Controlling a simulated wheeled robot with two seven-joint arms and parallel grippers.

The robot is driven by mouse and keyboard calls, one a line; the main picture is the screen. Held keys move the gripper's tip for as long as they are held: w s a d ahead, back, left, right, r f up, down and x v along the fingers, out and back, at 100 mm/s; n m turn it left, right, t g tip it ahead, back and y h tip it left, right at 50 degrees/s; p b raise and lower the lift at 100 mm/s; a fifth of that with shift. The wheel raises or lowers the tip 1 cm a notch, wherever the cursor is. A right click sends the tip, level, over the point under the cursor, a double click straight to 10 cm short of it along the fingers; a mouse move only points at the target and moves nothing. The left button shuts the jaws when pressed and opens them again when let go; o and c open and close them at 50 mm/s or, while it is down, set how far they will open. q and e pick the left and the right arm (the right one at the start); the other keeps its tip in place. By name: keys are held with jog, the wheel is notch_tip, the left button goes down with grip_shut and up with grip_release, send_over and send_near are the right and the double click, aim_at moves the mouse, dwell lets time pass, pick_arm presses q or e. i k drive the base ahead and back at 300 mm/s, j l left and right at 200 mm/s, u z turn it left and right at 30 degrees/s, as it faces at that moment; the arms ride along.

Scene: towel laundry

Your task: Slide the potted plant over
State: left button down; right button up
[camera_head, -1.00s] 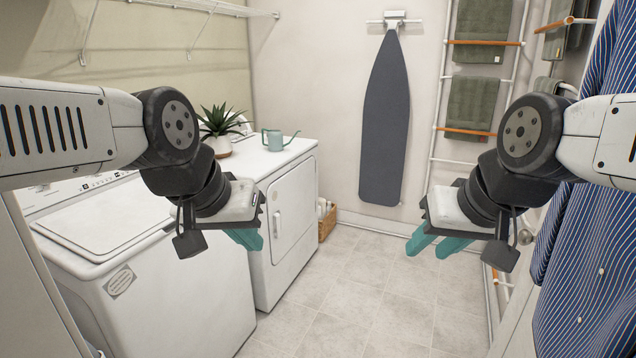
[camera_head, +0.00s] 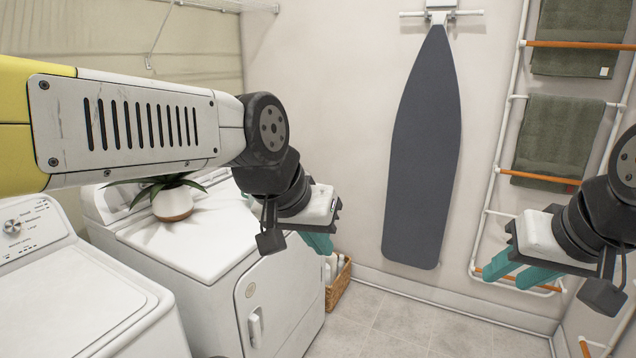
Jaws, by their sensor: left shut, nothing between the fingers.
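The potted plant (camera_head: 172,203) stands upright on top of the white dryer (camera_head: 185,247), at the left in the head view. It has a white pot with a brown base and spiky green leaves, and my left arm hides most of the leaves. My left gripper (camera_head: 319,243) has its teal fingers shut and empty. In the picture it is to the right of the plant and apart from it, by the dryer's right edge. My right gripper (camera_head: 513,275) is open and empty, far to the right, in front of the ladder rack.
A white washer (camera_head: 90,310) stands at the lower left. A wicker basket (camera_head: 338,285) with bottles sits on the floor right of the dryer. An ironing board (camera_head: 420,150) and a ladder rack (camera_head: 497,170) with towels are along the wall. The tiled floor (camera_head: 410,330) is clear.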

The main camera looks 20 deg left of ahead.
aim_at(171, 197)
jog(key=i+z, duration=0.3)
jog(key=i, duration=1.3)
jog(key=i+u, duration=0.95)
jog(key=u, duration=0.2)
jog(key=i+u, duration=0.2)
jog(key=u, duration=0.15)
jog(key=i+u, duration=0.15)
jog(key=u, duration=0.25)
jog(key=i+l+u, duration=0.2)
jog(key=u, duration=0.2)
jog(key=i+j+u, duration=0.1)
jog(key=i+j, duration=0.05)
